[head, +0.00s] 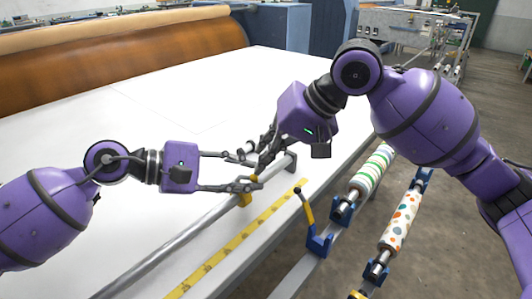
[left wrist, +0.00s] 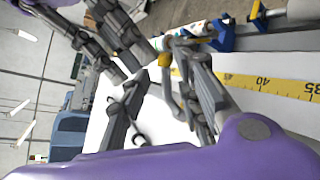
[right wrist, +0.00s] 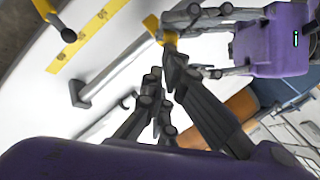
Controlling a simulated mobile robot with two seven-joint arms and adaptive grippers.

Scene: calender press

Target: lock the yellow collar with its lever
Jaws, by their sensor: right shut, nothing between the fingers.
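The yellow collar (head: 245,199) sits around a long grey rod (head: 190,233) above the white table, partly covered by my left gripper. It also shows in the left wrist view (left wrist: 165,60) and, partly hidden, in the right wrist view (right wrist: 170,38). My left gripper (head: 252,172) is open, with one finger close to the collar; I cannot tell whether they touch. My right gripper (head: 262,163) is shut and empty, just above the collar near the left fingers. A grey hooked piece (right wrist: 129,98) shows beside the right fingers; I cannot tell whether it is the collar's lever.
A yellow measuring tape (head: 230,245) runs along the table's front edge. Beyond it stand a blue bracket (head: 319,243) with a black-knobbed yellow handle (head: 306,208) and two patterned rolls (head: 370,172). A large brown roll (head: 120,52) lies behind. The table's back is clear.

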